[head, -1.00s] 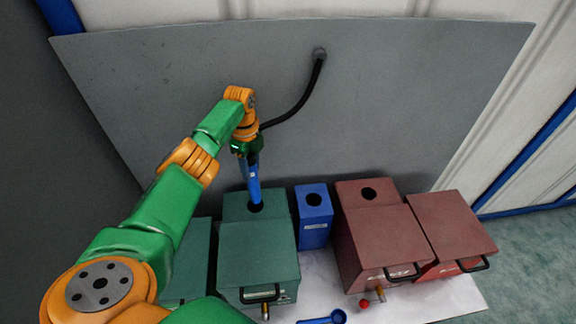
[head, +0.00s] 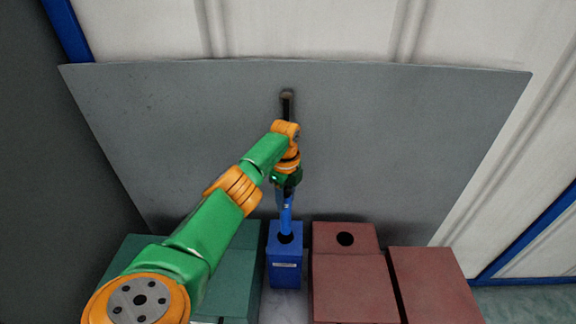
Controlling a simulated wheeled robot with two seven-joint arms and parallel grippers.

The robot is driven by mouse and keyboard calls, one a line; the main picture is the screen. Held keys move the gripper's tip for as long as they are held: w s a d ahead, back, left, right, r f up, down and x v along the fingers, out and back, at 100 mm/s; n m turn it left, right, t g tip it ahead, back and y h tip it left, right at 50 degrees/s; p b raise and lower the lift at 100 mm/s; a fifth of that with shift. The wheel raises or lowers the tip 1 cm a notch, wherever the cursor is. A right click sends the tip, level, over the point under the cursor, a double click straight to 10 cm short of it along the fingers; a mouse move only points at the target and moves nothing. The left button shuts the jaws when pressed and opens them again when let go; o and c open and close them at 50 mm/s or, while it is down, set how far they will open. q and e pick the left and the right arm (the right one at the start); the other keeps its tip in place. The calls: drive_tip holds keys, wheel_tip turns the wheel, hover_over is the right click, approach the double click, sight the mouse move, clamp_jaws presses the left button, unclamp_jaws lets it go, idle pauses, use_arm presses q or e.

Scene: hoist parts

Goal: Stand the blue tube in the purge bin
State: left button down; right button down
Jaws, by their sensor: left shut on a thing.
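The blue tube (head: 286,218) hangs upright from my left gripper (head: 285,190), which is shut on it near its upper end. The tube's lower end meets the dark round hole in the top of the small blue bin (head: 285,265), likely the purge bin. I cannot tell how deep the tube sits in the hole. A black hose (head: 287,104) runs from the grey back panel down behind my left wrist, where its end is hidden. My right gripper is out of view.
A red-brown box (head: 345,285) with an empty round hole stands just right of the blue bin, with another red-brown box (head: 432,285) beyond it. Green boxes (head: 230,290) stand on the left, partly behind my arm. The grey panel (head: 400,150) rises close behind.

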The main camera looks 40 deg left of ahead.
use_arm(q)
drive_tip(key=b, duration=0.5)
hover_over(285, 229)
drive_tip(key=w+a, duration=0.1)
drive_tip(key=f, duration=0.5)
drive_tip(key=shift+w+f, duration=0.2)
drive_tip(key=shift+f, duration=0.05)
wheel_tip(285, 229, down, 2)
drive_tip(key=shift+s+a+f+b, duration=0.1)
drive_tip(key=shift+f+b, duration=0.1)
drive_tip(key=shift+b, duration=0.9)
wheel_tip(285, 229, down, 3)
drive_tip(key=b, duration=0.3)
drive_tip(key=shift+f, duration=0.1)
drive_tip(key=shift+f+b, duration=0.8)
drive_tip(key=shift+f, duration=0.15)
drive_tip(key=shift+f+b, duration=0.35)
drive_tip(key=shift+f, duration=0.2)
